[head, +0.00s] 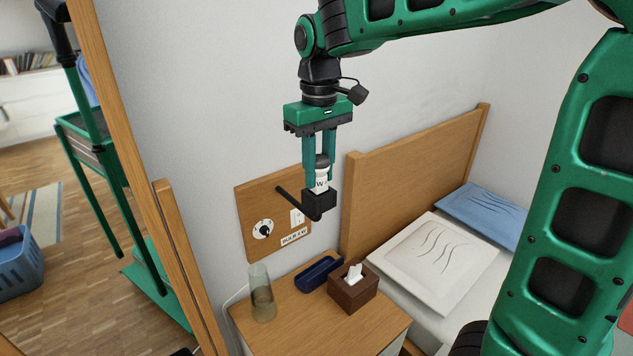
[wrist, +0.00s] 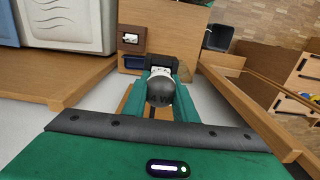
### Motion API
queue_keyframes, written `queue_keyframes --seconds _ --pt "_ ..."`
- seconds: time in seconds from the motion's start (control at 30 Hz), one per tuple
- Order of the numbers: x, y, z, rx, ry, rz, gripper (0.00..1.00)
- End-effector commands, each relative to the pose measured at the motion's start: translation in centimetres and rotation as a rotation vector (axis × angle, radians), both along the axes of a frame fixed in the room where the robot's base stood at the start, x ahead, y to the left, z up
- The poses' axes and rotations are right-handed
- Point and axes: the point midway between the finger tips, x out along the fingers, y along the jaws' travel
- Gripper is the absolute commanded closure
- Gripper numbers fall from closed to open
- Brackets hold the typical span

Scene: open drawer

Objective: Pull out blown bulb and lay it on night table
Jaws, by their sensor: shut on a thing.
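The bulb (head: 321,180) has a dark rounded top and a white body with a "W" on it. It stands upright between the two green fingers of my gripper (head: 319,172), which is shut on it. Its lower end meets the black lamp socket (head: 320,204); how deep it sits there is hidden. A black arm joins the socket to a wooden wall panel (head: 255,215). In the wrist view the bulb's dark round top (wrist: 160,91) shows between the fingers. The night table (head: 362,334) is below the socket, with a bare wooden top at the front.
On the night table stand a tall glass (head: 262,293) at left, a dark blue tray (head: 318,274) at the back and a brown tissue box (head: 353,287) at right. A bed headboard (head: 415,175) rises on the right. The wall is close behind.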

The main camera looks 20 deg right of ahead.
Motion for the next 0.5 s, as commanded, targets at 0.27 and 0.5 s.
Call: queue_keyframes --seconds 0.27,0.5 --pt "0.0 0.0 1.0 0.000 -0.001 -0.001 1.00" --pt "0.0 0.0 1.8 0.000 -0.001 -0.001 1.00"
